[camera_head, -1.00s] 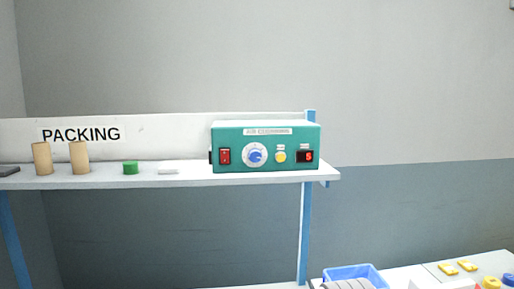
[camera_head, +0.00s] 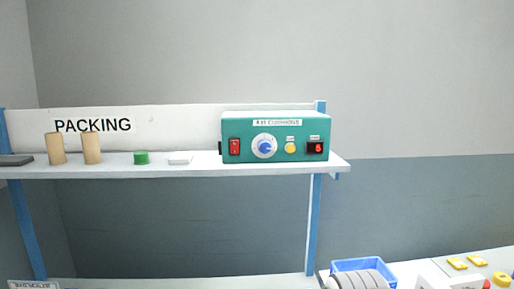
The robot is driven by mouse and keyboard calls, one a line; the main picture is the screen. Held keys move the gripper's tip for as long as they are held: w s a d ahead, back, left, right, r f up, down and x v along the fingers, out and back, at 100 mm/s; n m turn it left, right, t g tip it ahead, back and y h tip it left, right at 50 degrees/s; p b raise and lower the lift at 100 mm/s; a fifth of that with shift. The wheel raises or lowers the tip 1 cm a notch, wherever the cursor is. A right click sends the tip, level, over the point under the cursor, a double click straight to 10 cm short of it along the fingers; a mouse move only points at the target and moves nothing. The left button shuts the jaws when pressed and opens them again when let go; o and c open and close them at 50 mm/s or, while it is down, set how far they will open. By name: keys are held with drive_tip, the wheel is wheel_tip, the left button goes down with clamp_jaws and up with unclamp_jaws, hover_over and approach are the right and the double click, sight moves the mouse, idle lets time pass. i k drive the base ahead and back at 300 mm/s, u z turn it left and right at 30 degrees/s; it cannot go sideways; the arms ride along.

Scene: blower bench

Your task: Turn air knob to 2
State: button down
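A green air control box (camera_head: 275,138) stands at the right end of a raised white shelf. On its front is a round white dial with a blue air knob (camera_head: 265,146) in the middle. The dial's numbers are too small to read. Left of the knob is a red rocker switch (camera_head: 234,147). Right of it are a yellow button (camera_head: 290,148) and a small display (camera_head: 315,148) with a red digit that looks like 5. My gripper is not in view.
The shelf (camera_head: 210,170) also holds two tan cylinders (camera_head: 73,148), a green cylinder (camera_head: 141,158), a white block (camera_head: 180,159) and a dark flat item (camera_head: 15,160). Below right are a blue bin (camera_head: 362,266) and a panel with yellow parts (camera_head: 466,263). Space before the box looks clear.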

sight(264, 146)
drive_tip(key=u, duration=0.05)
drive_tip(key=k, duration=0.55)
drive_tip(key=z, duration=1.85)
drive_tip(key=k, duration=0.85)
drive_tip(key=u, duration=1.8)
drive_tip(key=i, duration=1)
